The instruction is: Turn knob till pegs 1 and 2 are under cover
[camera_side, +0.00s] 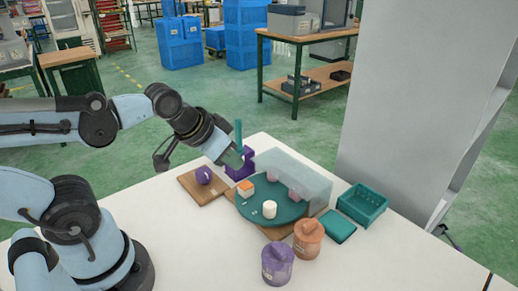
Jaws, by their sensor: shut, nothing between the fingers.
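A teal round turntable (250,208) sits on a wooden base. A greyish see-through cover (305,170) stands over its back right part. Two pinkish shapes (278,186) show dimly under the cover. A white round peg (270,209) stands on the open front of the turntable, and an orange-and-white block (246,189) is at its left. I cannot read numbers on the pegs. A purple knob (203,175) sits on a wooden board (190,186) left of the turntable. My gripper (234,160) is shut and empty, up and right of the knob, in front of a purple holder (247,160).
A teal stick (238,131) rises at the purple holder. Purple (277,268) and orange (308,243) lidded pots stand in front. A teal crate (363,203) and a flat teal piece (338,228) lie right. A grey pillar stands behind. The table's left front is clear.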

